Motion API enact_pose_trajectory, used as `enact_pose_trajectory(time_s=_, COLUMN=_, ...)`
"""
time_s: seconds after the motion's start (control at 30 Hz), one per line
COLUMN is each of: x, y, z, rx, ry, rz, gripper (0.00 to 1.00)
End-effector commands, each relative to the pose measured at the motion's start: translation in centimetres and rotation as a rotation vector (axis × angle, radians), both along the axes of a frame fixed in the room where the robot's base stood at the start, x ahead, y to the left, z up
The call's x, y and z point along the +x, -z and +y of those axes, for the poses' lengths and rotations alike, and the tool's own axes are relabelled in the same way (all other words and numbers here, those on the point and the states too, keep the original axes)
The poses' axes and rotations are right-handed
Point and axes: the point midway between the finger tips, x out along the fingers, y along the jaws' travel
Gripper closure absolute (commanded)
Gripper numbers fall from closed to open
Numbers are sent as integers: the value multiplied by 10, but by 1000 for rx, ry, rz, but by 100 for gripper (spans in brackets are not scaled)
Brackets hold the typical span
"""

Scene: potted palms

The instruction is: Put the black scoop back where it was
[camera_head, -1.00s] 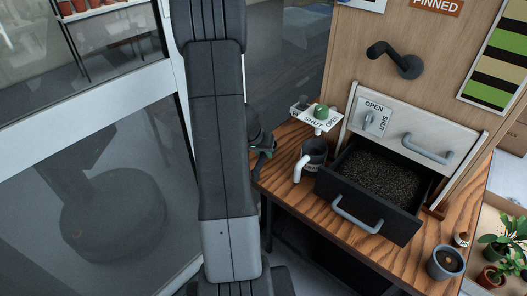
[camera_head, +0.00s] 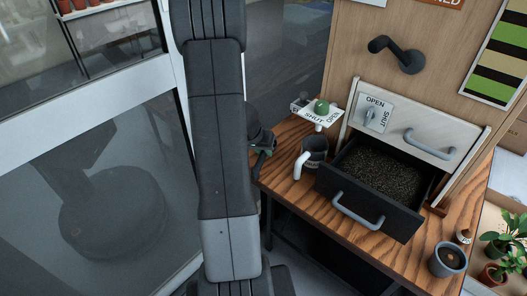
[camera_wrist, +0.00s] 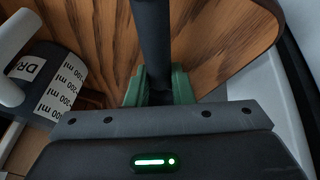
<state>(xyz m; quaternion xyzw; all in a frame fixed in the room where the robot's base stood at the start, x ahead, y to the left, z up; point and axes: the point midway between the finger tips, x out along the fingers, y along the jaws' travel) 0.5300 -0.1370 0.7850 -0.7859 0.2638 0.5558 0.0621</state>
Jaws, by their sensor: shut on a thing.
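The black scoop shows in the wrist view as a dark handle (camera_wrist: 152,40) running up from between my gripper's green fingers (camera_wrist: 160,90). My gripper is shut on it; the far end of the scoop is out of that view. In the head view my gripper (camera_head: 264,150) is at the left end of the wooden worktop (camera_head: 285,172), partly behind my arm. The scoop cannot be clearly made out there. A dark measuring jug (camera_head: 316,146) with a white handle stands just right of my gripper. The jug also shows at the left in the wrist view (camera_wrist: 62,62).
An open drawer (camera_head: 407,222) full of dark granules stands right of the jug. Above it are a lever panel marked OPEN and SHUT (camera_head: 376,112) and a green knob (camera_head: 322,107) on a white sign. A glass door (camera_head: 70,130) is at left.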

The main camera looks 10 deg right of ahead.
Motion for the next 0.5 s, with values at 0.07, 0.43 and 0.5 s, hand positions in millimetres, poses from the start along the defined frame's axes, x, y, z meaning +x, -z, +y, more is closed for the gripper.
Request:
enact_pose_trajectory(time_s=0.07, x=0, y=2, z=0, rx=0, ry=0, rz=-1, gripper=100)
enact_pose_trajectory(time_s=0.43, x=0, y=3, z=0, rx=0, ry=0, rz=0, gripper=54)
enact_pose_trajectory(time_s=0.5, x=0, y=3, z=0, rx=0, ry=0, rz=0, gripper=54)
